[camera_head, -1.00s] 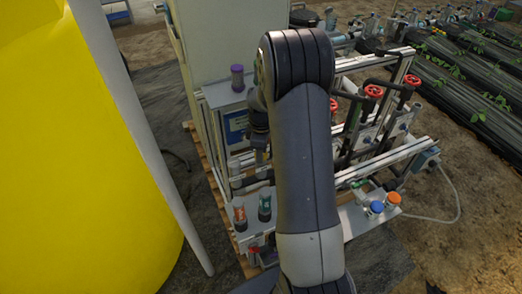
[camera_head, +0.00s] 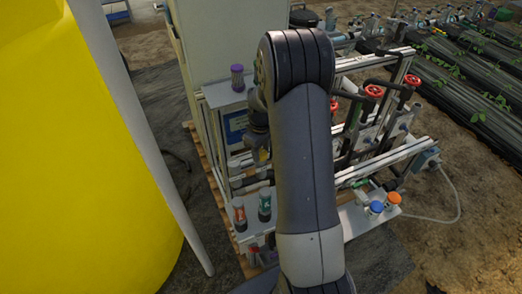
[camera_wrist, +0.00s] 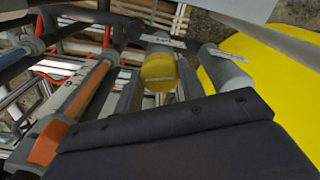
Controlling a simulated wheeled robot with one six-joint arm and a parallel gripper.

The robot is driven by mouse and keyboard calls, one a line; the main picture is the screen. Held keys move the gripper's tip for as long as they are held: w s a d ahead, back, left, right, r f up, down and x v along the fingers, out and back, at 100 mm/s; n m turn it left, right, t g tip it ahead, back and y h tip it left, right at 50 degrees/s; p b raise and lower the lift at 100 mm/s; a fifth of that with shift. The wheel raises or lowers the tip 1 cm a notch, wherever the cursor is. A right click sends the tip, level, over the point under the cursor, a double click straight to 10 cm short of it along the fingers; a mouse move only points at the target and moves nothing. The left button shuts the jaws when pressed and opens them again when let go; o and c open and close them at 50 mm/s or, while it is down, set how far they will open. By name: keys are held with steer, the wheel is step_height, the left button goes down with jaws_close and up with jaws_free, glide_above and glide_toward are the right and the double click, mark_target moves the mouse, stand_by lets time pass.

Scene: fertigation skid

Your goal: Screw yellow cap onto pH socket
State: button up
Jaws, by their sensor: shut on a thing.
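The yellow cap (camera_wrist: 158,72) is between the fingers of my gripper (camera_wrist: 160,84) in the wrist view, and the gripper is shut on it. In the head view my own arm hides most of the gripper; only a dark part of the wrist shows at the arm's left edge, above the skid's front pipes.
A purple-topped sensor (camera_head: 237,77) stands on the upper ledge. An orange-topped one (camera_head: 240,216) and a green one (camera_head: 264,207) stand on the lower shelf. Blue (camera_head: 376,207) and orange (camera_head: 393,199) caps sit at the right. Red valve handles (camera_head: 374,91) rise behind. A yellow tank (camera_head: 80,150) fills the left.

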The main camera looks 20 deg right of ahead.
steer(key=shift+m, duration=0.4)
steer(key=shift+m, duration=1.1)
steer(key=o, duration=0.9)
steer(key=shift+r, duration=0.15)
steer(key=shift+r+p, duration=1.55)
steer(key=shift+r, duration=0.6)
steer(key=shift+o, duration=0.2)
steer(key=o, duration=0.5)
steer(key=shift+o, duration=0.2)
